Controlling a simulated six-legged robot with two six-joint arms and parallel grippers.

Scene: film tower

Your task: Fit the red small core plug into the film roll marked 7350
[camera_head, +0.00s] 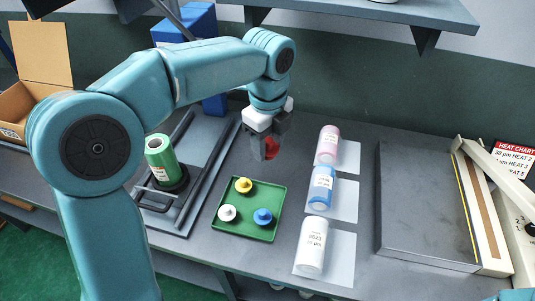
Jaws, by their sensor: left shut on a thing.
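My left gripper (264,140) is shut on the red small core plug (271,148), held above the bench behind the green tray. The fingers hide part of the plug. A green roll (160,156) stands on a dark holder at the left. A pink-topped roll (328,145), a blue roll (321,188) and a white roll (312,245) are on pale sheets to the right of the tray. Their labels are too small to read surely, so I cannot tell which is marked 7350. My right gripper is out of view.
The green tray (235,230) holds a yellow plug (243,185), a white plug (228,213) and a blue plug (262,216). A dark flat plate and a cream sealer arm (480,200) stand at right. A cardboard box (20,105) is at left. A shelf overhangs the back.

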